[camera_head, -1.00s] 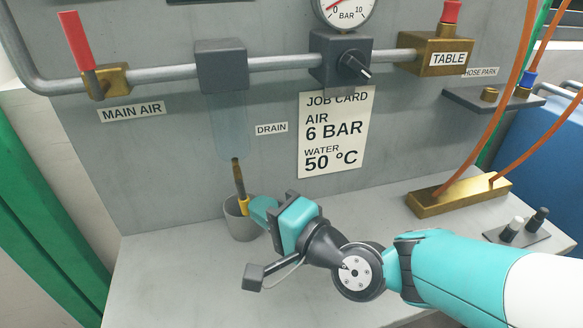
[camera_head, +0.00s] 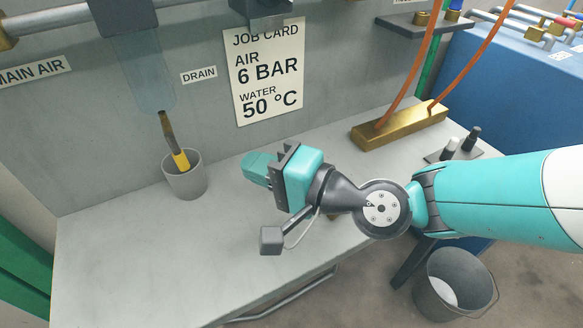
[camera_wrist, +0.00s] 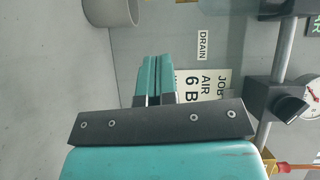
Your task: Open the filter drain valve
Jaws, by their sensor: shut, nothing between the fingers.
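The filter's clear bowl (camera_head: 140,75) hangs under a grey block (camera_head: 125,15) on the wall panel, left of the DRAIN label (camera_head: 198,75). Below it a thin brownish drain stem (camera_head: 167,130) ends in a yellow part (camera_head: 181,160), whose lower end is over or inside the mouth of a grey cup (camera_head: 185,182). My gripper (camera_head: 250,167) is shut and empty, to the right of the cup and apart from the yellow part. In the wrist view, my closed fingers (camera_wrist: 154,75) point towards the panel, with the cup (camera_wrist: 112,12) at the upper left. The drain stem is not visible there.
The job card (camera_head: 268,72) is on the panel behind my gripper. A brass manifold (camera_head: 400,127) with orange hoses stands on the bench to the right. The bench top (camera_head: 150,255) is clear in front. A bucket (camera_head: 455,285) stands on the floor.

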